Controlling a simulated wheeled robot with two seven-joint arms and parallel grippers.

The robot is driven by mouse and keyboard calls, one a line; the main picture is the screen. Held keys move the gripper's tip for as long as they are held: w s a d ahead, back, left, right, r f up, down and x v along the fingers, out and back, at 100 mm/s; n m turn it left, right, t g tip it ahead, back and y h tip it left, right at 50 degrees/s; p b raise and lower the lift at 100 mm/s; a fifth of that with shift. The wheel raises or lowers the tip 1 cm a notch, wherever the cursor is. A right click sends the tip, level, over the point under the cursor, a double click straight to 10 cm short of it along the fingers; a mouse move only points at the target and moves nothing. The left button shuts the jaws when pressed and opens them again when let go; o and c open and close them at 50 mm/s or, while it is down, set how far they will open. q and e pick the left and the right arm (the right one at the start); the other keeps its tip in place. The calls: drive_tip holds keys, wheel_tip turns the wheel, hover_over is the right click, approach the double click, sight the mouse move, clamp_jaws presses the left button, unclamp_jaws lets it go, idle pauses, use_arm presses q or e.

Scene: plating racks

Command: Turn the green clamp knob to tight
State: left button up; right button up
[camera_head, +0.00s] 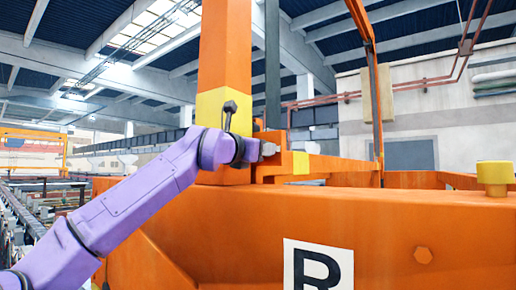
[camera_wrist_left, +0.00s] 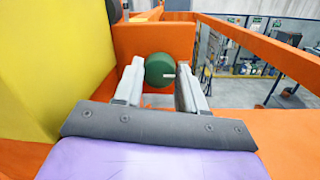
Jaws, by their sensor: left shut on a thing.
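The green clamp knob (camera_wrist_left: 160,70) shows in the left wrist view as a round green disc with a small pale mark on its right side. It sits in front of an orange plate. My left gripper (camera_wrist_left: 160,86) has its two grey fingers on either side of the knob, shut on it. In the head view my purple left arm reaches from the lower left, and the left gripper (camera_head: 268,149) is at the orange bracket beside the post. The knob is hidden in the head view. My right gripper is not in view.
A large orange beam (camera_head: 390,235) with a white "R" sign (camera_head: 318,265) fills the lower right. An orange post with a yellow band (camera_head: 212,107) stands right by my left wrist. A yellow cap (camera_head: 494,178) stands on the beam at the right.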

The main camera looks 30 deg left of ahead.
use_arm(q)
drive_tip(key=shift+w+f, duration=0.1)
drive_tip(key=shift+f, duration=0.2)
drive_tip(key=o, duration=0.9)
drive_tip(key=shift+o, duration=0.8)
drive_tip(key=shift+w, duration=0.2)
drive_tip(key=s+b, duration=0.2)
drive_tip(key=s, duration=0.1)
drive_tip(key=s+b, duration=0.2)
drive_tip(key=s, duration=0.1)
drive_tip(key=s+a+f+b, duration=0.1)
drive_tip(key=s+b, duration=0.1)
drive_tip(key=s, duration=0.2)
drive_tip(key=shift+s+r, duration=0.1)
drive_tip(key=shift+s, duration=0.2)
drive_tip(key=shift+w, duration=0.1)
